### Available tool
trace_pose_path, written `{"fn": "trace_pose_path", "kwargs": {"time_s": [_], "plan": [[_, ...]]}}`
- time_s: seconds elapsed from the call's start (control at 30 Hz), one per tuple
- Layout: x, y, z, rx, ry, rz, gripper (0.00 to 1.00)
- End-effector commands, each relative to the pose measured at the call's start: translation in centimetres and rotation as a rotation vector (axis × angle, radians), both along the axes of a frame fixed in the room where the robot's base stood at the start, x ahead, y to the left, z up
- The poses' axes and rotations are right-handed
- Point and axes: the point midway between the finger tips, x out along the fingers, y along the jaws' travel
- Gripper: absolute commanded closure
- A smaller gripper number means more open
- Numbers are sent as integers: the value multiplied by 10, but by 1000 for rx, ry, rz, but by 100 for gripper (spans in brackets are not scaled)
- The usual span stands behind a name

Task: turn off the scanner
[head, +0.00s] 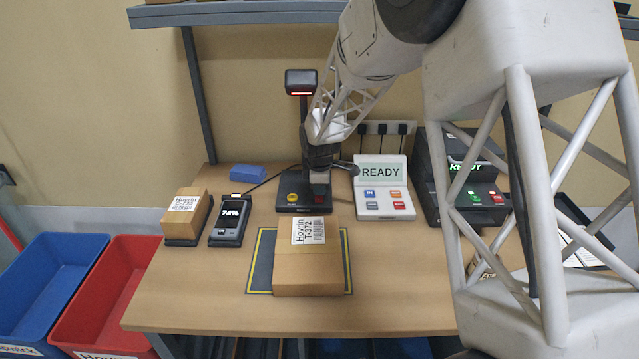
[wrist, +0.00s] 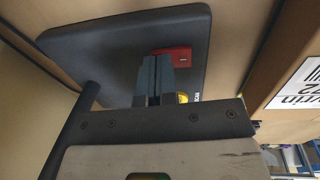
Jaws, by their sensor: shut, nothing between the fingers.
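The scanner is a black post with a head (head: 301,82) whose strip glows red. Its dark base (head: 289,208) stands on the table and also fills much of the wrist view (wrist: 105,42). The base carries a yellow button (head: 292,197) and a red switch (head: 320,199). My gripper (head: 319,186) is shut and empty, pointing down over the red switch. In the wrist view its fingertips (wrist: 154,62) are beside the red switch (wrist: 183,56) and partly cover it. I cannot tell whether they touch it. The yellow button (wrist: 183,98) is mostly hidden behind my gripper.
A labelled box (head: 308,268) lies on the mat in front of the scanner. A READY panel (head: 383,187) with several buttons stands close to the right, a black printer-like machine (head: 446,180) beyond it. A handheld device (head: 230,221) and small box (head: 186,216) are left.

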Motion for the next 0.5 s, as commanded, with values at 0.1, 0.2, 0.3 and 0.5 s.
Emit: {"fn": "trace_pose_path", "kwargs": {"time_s": [0.1, 0.2, 0.3, 0.5], "plan": [[0, 0, -1, 0, 0, 0, 100], [0, 0, -1, 0, 0, 0, 100], [0, 0, -1, 0, 0, 0, 100], [2, 0, -5, 0, 0, 0, 100]]}}
